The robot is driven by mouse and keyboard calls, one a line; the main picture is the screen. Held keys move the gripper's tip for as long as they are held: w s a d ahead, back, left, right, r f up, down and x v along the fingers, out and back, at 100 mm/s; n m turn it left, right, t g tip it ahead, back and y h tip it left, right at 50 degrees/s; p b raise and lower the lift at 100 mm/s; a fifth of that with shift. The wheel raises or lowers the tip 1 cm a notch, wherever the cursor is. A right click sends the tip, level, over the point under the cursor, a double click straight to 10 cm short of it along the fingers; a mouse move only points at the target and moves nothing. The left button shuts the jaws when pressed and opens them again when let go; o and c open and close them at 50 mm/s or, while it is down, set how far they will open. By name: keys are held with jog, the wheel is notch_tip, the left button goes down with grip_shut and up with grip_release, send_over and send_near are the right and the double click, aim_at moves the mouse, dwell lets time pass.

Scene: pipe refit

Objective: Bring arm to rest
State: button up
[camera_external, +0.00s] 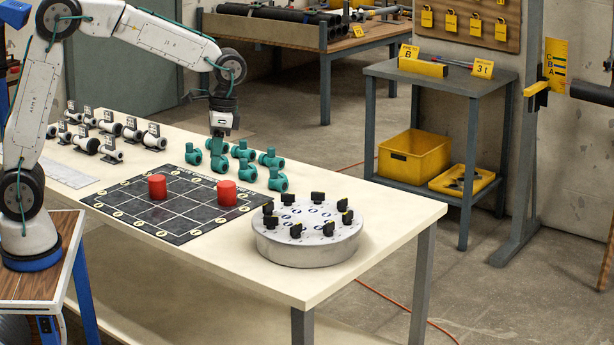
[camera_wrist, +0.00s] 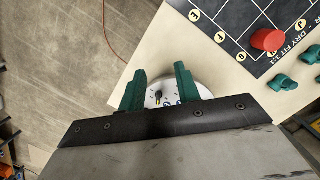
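My gripper (camera_external: 218,146) hangs pointing down over the table, above the group of teal pipe fittings (camera_external: 247,170). In the wrist view its two green fingers (camera_wrist: 160,82) stand apart with nothing between them, so it is open and empty. Beyond them part of the round disc (camera_wrist: 165,94) shows. My arm arches up from its base at the left and bends down to the gripper. In the external view I cannot tell whether the fingertips touch the fitting just below them.
Two red cylinders (camera_external: 157,187) stand on the black grid mat (camera_external: 185,219). The grey round disc (camera_external: 306,246) with black-handled pieces stands at the table's near right. White fittings (camera_external: 111,148) stand at the far left. A shelf (camera_external: 440,80) with yellow bins (camera_external: 414,157) stands behind.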

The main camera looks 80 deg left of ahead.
jog(key=s+d+r+t, duration=0.1)
jog(key=s+d, duration=0.1)
jog(key=s, duration=0.8)
jog(key=s+d+r+t, duration=0.1)
jog(key=s+d, duration=0.2)
jog(key=s, duration=0.7)
jog(key=s+d+r+t, duration=0.1)
jog(key=s+d+r, duration=0.1)
jog(key=s, duration=0.8)
jog(key=shift+s+d, duration=0.35)
jog(key=shift+s, duration=0.05)
